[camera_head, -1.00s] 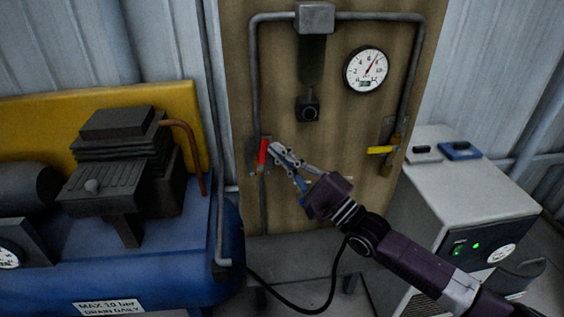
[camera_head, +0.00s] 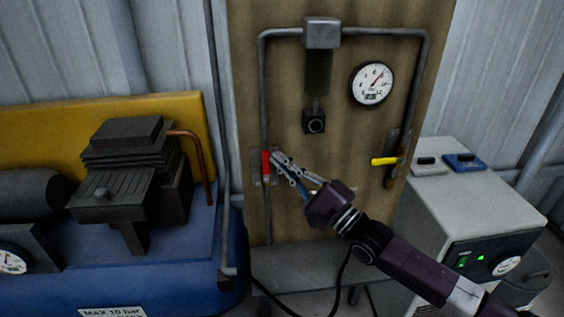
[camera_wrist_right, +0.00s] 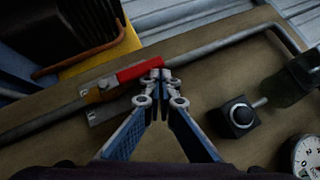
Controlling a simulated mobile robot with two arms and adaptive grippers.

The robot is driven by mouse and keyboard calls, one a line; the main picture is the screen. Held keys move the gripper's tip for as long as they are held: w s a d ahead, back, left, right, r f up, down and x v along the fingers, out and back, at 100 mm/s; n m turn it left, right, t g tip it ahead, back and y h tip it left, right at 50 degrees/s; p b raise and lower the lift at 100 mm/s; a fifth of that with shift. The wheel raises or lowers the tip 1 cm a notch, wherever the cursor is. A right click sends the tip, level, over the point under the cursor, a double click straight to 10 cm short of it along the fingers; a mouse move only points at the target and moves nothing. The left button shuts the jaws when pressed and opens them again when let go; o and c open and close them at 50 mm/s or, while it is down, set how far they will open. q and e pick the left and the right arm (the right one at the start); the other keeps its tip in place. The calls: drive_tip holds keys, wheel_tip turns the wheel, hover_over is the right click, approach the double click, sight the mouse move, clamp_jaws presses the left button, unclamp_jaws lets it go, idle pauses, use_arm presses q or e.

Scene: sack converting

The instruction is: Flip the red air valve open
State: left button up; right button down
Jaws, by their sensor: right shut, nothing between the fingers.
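The red valve handle (camera_head: 266,162) is on the vertical pipe at the left side of the wooden panel. It lies roughly along the pipe. In the right wrist view the red handle (camera_wrist_right: 138,70) slants up to the right, with its free end at the fingertips. My right gripper (camera_head: 277,158) is shut and empty, its tips just right of the handle. In the right wrist view the closed fingertips (camera_wrist_right: 161,76) are at or very close to the handle's end; I cannot tell if they touch. My left gripper is not in view.
A yellow handle (camera_head: 384,161) sits crosswise on the panel's right pipe. A pressure gauge (camera_head: 372,83) and a filter unit (camera_head: 320,75) are above. A blue compressor (camera_head: 150,255) stands left, and a grey cabinet (camera_head: 450,200) stands right.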

drive_tip(key=v, duration=1.2)
